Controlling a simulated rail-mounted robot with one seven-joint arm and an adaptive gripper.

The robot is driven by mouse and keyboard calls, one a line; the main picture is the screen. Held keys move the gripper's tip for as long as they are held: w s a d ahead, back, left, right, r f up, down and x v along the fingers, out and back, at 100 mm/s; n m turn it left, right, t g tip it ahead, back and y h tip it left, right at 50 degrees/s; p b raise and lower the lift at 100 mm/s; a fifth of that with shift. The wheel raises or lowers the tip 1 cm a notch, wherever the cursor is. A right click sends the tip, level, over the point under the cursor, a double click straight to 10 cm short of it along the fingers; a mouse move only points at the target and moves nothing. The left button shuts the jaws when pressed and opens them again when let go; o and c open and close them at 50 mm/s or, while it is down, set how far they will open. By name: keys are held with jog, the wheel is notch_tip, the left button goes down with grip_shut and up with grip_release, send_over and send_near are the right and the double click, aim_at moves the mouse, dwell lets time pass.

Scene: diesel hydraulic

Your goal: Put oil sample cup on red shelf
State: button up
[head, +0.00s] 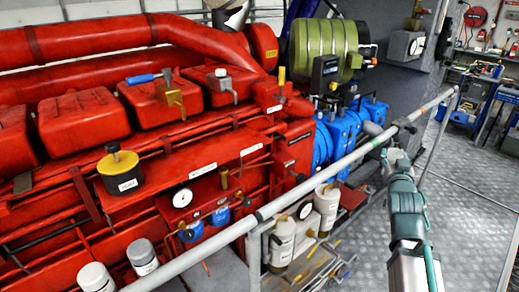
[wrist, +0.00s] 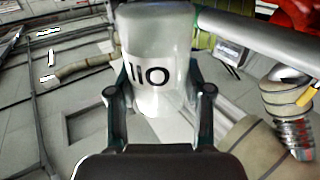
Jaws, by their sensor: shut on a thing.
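The oil sample cup (wrist: 156,35) is white, with dark letters that read upside down in the wrist view. My gripper (wrist: 160,90) is shut on it, one finger on each side. In the head view my gripper (head: 396,158) is at the right, by the grey handrail; I cannot make out the cup there. The red shelf (head: 225,152) appears to be the flat red ledge with white labels along the engine's side, left of my gripper and across the handrail. A black jar with a yellow lid (head: 120,172) stands at its left end.
The grey handrail (head: 330,170) runs diagonally between my arm and the engine. A gauge (head: 182,197) and blue filters lie below the ledge. White canisters (head: 283,243) stand beneath the rail.

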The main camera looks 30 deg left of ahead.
jog(key=s+a+r+n+y, duration=0.1)
jog(key=s+a+r, duration=0.25)
jog(key=a, duration=0.25)
jog(key=s+a+r+n+g+y, duration=0.1)
jog(key=s+a+r, duration=0.25)
jog(key=a, duration=0.25)
jog(key=s+a+r+y, duration=0.2)
jog(key=s+a+r, duration=0.15)
jog(key=a, duration=0.25)
jog(key=s+a+f+n+g+y+p, duration=0.2)
jog(key=s+a+n+g+y, duration=0.3)
jog(key=s+a, duration=1.6)
jog(key=w+a+p, duration=0.1)
jog(key=w, duration=0.2)
jog(key=w+a+p, duration=0.2)
jog(key=w, duration=0.1)
jog(key=w+a+p, duration=0.1)
jog(key=w, duration=0.3)
jog(key=shift+a+f+p, duration=0.15)
jog(key=shift+a+p, duration=0.2)
jog(key=p, duration=0.3)
send_over(237, 140)
jog(key=shift+w+f, duration=0.15)
jog(key=shift+f, duration=0.7)
jog(key=shift+f, duration=0.15)
jog(key=o, duration=1)
jog(key=shift+b, duration=0.3)
jog(key=shift+o, duration=0.2)
